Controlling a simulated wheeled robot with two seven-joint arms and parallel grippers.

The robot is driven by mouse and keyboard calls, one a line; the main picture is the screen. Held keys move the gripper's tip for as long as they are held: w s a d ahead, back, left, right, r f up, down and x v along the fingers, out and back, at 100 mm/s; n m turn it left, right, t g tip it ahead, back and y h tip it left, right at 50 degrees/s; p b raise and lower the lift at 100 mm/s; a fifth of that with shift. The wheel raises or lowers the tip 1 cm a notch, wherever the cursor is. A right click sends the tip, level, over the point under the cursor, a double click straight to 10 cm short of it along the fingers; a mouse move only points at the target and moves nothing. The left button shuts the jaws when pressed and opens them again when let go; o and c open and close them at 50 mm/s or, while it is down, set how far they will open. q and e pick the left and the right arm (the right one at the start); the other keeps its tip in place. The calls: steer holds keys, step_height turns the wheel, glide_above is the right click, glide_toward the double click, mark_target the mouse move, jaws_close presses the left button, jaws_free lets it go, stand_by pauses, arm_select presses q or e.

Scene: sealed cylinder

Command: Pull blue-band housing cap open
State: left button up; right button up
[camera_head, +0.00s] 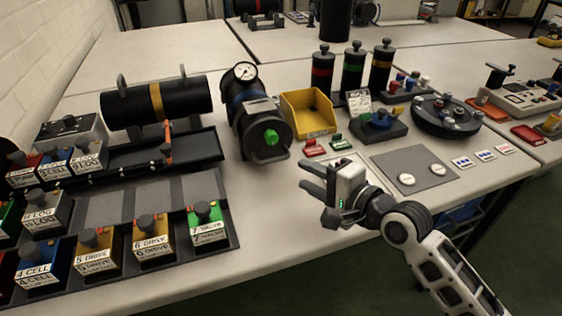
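The blue-band housing (243,100) is a dark cylinder lying on the table at the centre, with a round white gauge (244,72) on top. Its cap (281,153) is on the near end and has a green knob (271,137) and a dark handle loop. The cap looks seated against the housing; I see no clear gap. My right gripper (304,175) is to the right of and nearer than the cap, apart from it. Its two fingers point left, spread apart with nothing between them. My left gripper is not in view.
A yellow bin (308,113) stands right of the housing, with red and green small parts (314,147) in front. A yellow-banded cylinder (157,101) and a tray of labelled blocks (130,207) lie left. A grey mat with white discs (414,170) lies right.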

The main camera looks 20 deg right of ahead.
mark_target(276, 161)
steer(key=x, duration=0.8)
steer(key=shift+w+a+f, duration=0.1)
steer(key=shift+w+a, duration=0.05)
steer(key=shift+w, duration=0.15)
jaws_close()
